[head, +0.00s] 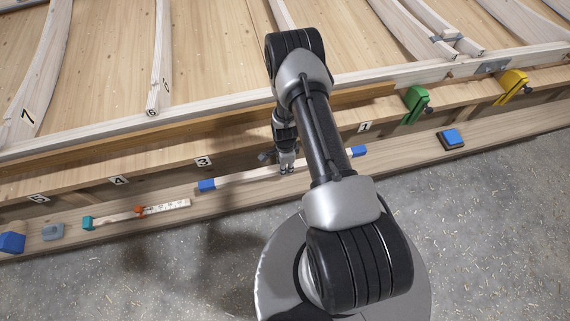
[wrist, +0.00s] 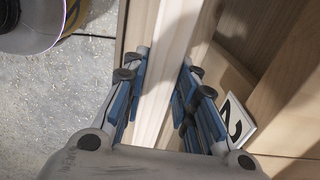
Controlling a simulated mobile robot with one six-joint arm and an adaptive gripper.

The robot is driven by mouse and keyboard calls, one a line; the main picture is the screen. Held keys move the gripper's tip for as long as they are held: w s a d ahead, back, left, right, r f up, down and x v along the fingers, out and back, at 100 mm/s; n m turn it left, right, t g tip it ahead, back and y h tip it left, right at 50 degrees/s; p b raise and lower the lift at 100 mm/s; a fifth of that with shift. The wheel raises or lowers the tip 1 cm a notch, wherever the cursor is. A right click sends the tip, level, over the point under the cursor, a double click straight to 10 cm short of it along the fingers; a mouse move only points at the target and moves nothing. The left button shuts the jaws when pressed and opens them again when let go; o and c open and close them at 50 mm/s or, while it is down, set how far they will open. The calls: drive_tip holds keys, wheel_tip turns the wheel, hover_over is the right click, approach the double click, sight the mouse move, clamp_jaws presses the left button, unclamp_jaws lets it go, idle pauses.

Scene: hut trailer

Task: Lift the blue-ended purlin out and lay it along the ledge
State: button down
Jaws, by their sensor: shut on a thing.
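The blue-ended purlin is a slim pale strip (head: 245,175) with a blue left end (head: 207,185) and a blue right end (head: 358,151). It runs lengthwise over the front ledge (head: 420,148) in the head view. I cannot tell whether it touches the ledge or is held just above it. My gripper (head: 287,167) is shut on the purlin near its middle. In the wrist view the pale strip (wrist: 172,60) passes between the blue finger pads of my gripper (wrist: 160,95). My arm hides part of the purlin towards its right end.
Numbered bays back the ledge, with tags 3 (head: 203,162) and 1 (head: 365,127); tag 2 (wrist: 235,118) shows in the wrist view. Green (head: 416,103) and yellow (head: 512,85) clamps stand behind.

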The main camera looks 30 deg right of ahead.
drive_tip(key=b, duration=0.4)
hover_over(285, 181)
drive_tip(key=shift+f, duration=2.9)
drive_tip(key=shift+f+b, duration=0.6)
drive_tip(key=shift+f, duration=0.2)
drive_tip(key=shift+f, duration=0.2)
drive_tip(key=shift+f+b, duration=0.75)
drive_tip(key=shift+b, duration=0.15)
drive_tip(key=shift+f+b, duration=0.8)
drive_tip(key=c, duration=1.2)
unclamp_jaws()
